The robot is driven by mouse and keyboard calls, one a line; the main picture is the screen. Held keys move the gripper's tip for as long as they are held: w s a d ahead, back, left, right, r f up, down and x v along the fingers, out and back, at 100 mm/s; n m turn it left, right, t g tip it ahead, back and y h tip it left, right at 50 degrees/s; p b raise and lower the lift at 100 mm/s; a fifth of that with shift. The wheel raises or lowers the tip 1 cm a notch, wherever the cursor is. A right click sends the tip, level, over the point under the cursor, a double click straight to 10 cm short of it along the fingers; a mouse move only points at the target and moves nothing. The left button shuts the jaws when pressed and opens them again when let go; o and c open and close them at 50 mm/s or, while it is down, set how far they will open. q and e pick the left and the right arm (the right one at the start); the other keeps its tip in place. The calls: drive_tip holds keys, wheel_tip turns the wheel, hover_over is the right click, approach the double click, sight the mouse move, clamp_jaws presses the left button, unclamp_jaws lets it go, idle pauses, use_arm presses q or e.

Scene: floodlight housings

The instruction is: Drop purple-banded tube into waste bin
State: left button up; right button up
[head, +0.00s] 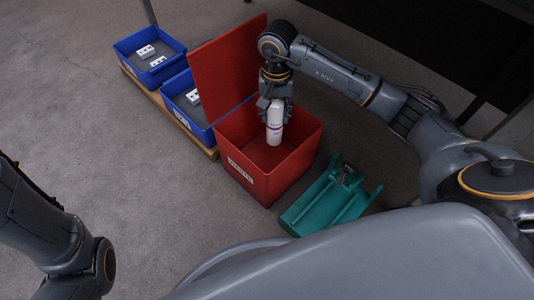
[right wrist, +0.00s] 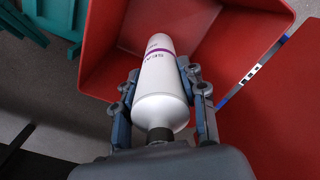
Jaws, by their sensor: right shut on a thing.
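The purple-banded tube (head: 275,122) is white and hangs upright in my right gripper (head: 275,100), over the opening of the waste bin. In the right wrist view the tube (right wrist: 160,85) sits between the two fingers of my right gripper (right wrist: 165,100), with its purple band toward the far end. The red waste bin (head: 252,178) stands on the floor with its lid (head: 225,70) raised at the back left; its wall also shows in the right wrist view (right wrist: 100,50). The bin's inside looks empty where visible. My left arm shows at the lower left; its gripper is out of view.
Two blue bins, one farther (head: 125,52) and one nearer (head: 205,128), hold white parts and stand on a wooden board left of the waste bin. A teal fixture (head: 310,213) lies on the floor to its right. Bare concrete floor is clear at left.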

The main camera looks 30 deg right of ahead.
drive_tip(key=o, duration=1.2)
wheel_tip(320, 180, up, 12)
